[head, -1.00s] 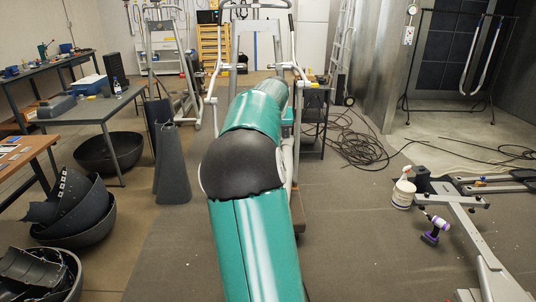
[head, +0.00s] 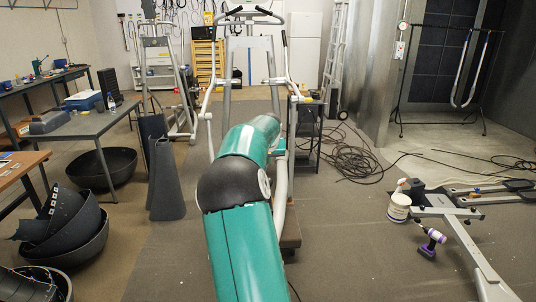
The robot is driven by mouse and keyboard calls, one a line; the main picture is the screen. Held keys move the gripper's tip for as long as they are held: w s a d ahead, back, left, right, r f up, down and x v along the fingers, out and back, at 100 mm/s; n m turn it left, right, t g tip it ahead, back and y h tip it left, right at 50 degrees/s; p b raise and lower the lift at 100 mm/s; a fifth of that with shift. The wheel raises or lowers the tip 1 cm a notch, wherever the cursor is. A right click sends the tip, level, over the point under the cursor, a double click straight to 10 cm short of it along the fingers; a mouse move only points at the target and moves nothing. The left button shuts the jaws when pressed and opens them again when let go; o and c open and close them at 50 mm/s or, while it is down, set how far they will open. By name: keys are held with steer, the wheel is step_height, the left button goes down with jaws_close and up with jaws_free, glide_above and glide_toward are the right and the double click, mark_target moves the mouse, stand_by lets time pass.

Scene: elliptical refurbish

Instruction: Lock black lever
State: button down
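The black lever cannot be made out in the head view. An elliptical machine (head: 247,50) with pale upright handles stands straight ahead, partly hidden behind my teal arm. My arm reaches forward toward the machine's lower part. My gripper is not visible; it is hidden beyond the far end of my arm, so its fingers and anything between them cannot be seen.
Left are grey tables (head: 85,125) and black bowl-shaped shells (head: 75,230). Dark panels (head: 165,180) stand on the floor. Cables (head: 350,155) lie near the machine.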

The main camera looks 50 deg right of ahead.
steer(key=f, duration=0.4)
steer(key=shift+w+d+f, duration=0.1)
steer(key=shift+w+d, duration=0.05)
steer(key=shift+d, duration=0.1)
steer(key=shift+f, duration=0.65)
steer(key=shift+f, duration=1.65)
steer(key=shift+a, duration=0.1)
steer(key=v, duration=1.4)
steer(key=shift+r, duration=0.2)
